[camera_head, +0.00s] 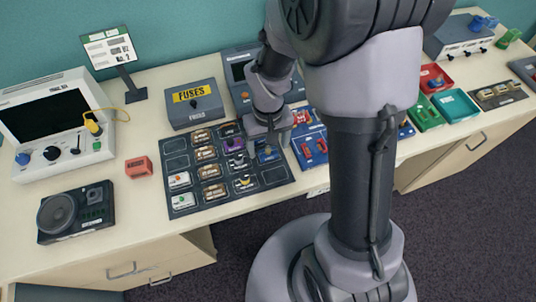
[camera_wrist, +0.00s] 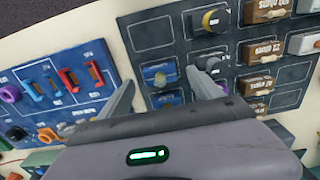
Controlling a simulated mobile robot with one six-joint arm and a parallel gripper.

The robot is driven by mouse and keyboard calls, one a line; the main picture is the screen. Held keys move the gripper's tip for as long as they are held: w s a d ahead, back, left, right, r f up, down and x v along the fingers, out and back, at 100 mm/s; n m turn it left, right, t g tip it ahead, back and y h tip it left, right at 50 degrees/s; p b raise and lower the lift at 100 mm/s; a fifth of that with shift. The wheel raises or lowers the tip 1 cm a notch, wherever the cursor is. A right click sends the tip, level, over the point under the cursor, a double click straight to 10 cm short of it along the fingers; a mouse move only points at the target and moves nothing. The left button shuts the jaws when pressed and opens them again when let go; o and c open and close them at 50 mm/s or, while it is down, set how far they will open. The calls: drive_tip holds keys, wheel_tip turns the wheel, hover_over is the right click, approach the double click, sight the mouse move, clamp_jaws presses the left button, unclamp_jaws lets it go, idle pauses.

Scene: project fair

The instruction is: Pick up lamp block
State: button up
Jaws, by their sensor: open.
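My gripper (camera_head: 268,139) is open over the right edge of a dark block board (camera_head: 217,203). In the wrist view its two fingers (camera_wrist: 160,77) stand apart, either side of a small blue block (camera_wrist: 160,71) with a yellowish top part. I see nothing held, and cannot tell how high the fingertips are above it. A second blue block (camera_wrist: 166,99) lies beside it, partly hidden by the gripper. The labels are too small to read, so I cannot tell for sure which block is the lamp block.
A blue board (camera_wrist: 62,90) with coloured parts lies close by. A FUSES box (camera_head: 194,104) stands behind. The table front left of the board holds a red block (camera_head: 139,167).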

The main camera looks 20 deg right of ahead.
sight(268, 146)
wheel_tip(268, 146, down, 3)
drive_tip(key=shift+b, duration=0.35)
drive_tip(key=shift+r, duration=0.15)
drive_tip(key=shift+c, duration=0.4)
drive_tip(key=c, duration=1.4)
drive_tip(key=shift+r, duration=0.15)
